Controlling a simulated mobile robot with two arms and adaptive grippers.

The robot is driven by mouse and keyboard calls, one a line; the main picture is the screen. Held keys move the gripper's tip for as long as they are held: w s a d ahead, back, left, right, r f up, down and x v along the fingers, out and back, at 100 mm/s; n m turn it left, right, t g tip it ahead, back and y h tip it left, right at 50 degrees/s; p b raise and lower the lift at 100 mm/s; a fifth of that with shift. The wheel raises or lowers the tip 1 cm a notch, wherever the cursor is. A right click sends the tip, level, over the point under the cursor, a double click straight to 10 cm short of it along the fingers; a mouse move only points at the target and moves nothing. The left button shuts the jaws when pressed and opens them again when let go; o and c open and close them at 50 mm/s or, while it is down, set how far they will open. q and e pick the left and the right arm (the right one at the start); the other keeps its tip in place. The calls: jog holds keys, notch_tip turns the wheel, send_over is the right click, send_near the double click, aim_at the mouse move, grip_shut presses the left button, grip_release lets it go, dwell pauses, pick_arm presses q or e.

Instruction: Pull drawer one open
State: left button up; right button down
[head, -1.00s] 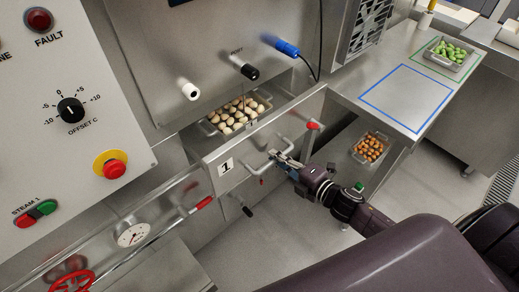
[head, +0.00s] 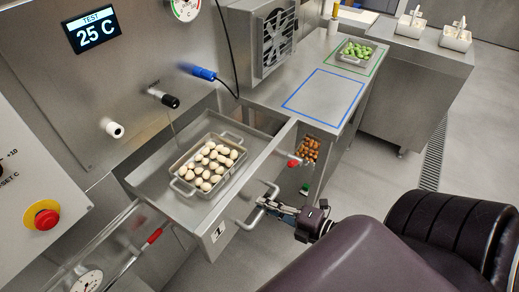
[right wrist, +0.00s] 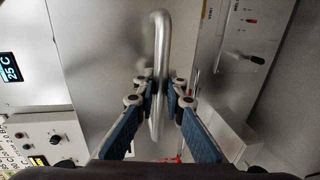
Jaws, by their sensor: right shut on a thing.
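Drawer one (head: 165,184), a steel drawer with a "1" label on its front, stands open from the machine. My right gripper (head: 268,203) is shut on the drawer's bar handle (head: 247,222). In the right wrist view the two blue-padded fingers (right wrist: 161,91) close on either side of the handle (right wrist: 158,30). The left gripper is not in view.
A steel counter (head: 268,92) to the right has a blue outlined square and a tray of green pieces (head: 356,53). Orange-brown pieces (head: 308,150) sit below it.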

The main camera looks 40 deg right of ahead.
jog(key=shift+s+d, duration=0.1)
jog(key=shift+s, duration=0.1)
jog(key=c, duration=2)
grip_release()
jog(key=shift+o, duration=0.2)
jog(key=v, duration=1.2)
jog(key=shift+f, duration=0.1)
